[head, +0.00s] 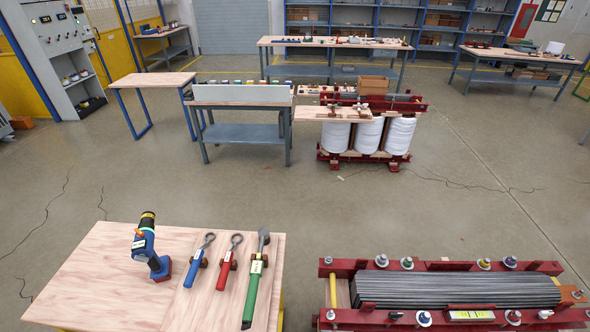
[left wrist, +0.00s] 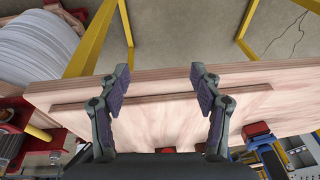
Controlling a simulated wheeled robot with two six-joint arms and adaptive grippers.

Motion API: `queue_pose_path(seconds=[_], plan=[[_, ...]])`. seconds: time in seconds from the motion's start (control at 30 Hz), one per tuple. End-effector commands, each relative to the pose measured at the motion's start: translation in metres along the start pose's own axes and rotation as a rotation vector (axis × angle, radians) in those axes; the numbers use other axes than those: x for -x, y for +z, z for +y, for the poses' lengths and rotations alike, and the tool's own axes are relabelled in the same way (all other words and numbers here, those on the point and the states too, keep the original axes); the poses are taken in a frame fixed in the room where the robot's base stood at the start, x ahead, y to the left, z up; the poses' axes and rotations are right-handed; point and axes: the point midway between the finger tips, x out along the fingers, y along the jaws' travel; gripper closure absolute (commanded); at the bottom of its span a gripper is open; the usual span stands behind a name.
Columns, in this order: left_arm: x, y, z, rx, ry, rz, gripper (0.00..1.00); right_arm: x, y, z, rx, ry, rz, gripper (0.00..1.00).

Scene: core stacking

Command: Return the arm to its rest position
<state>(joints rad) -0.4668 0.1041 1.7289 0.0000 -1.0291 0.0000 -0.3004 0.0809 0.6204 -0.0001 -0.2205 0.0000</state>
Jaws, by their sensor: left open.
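My left gripper (left wrist: 161,78) shows only in the left wrist view. Its two dark fingers are spread wide with nothing between them, over the edge of a light wooden tabletop (left wrist: 160,120). Neither arm shows in the head view, and my right gripper is not in view. In the head view a wooden tool table (head: 95,275) stands at the lower left. On it are a blue and black power drill (head: 148,245), a blue-handled wrench (head: 196,265), a red-handled wrench (head: 227,268) and a green-handled tool (head: 254,285).
A red-clamped core of stacked grey sheets (head: 455,288) lies at the lower right. A white coil (left wrist: 40,48) and yellow table legs (left wrist: 90,40) show in the left wrist view. Beyond are a transformer with white coils (head: 370,135) and workbenches. Grey floor (head: 300,205) between is clear.

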Motion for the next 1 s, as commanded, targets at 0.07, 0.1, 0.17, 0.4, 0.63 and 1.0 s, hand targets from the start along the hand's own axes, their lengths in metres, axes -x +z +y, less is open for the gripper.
queue_pose_path(seconds=[0.07, 0.1, 0.17, 0.4, 0.63, 1.0], plan=[[-0.056, 0.036, 0.002, 0.005, 0.002, -0.033, 0.35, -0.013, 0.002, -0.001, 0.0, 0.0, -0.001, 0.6], [-0.083, 0.058, 0.003, 0.008, 0.002, -0.046, 0.35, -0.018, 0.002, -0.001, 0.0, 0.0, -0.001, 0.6], [-0.119, 0.093, 0.005, 0.012, 0.004, -0.065, 0.35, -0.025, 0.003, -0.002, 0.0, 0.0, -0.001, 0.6], [-0.192, 0.22, 0.015, 0.023, 0.011, -0.12, 0.35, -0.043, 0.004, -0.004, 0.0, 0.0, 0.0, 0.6], [-0.199, 0.258, 0.017, 0.026, 0.013, -0.132, 0.35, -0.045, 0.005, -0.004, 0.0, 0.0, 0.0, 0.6], [-0.198, 0.258, 0.017, 0.026, 0.013, -0.132, 0.35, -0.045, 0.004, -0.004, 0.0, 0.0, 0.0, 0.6]])
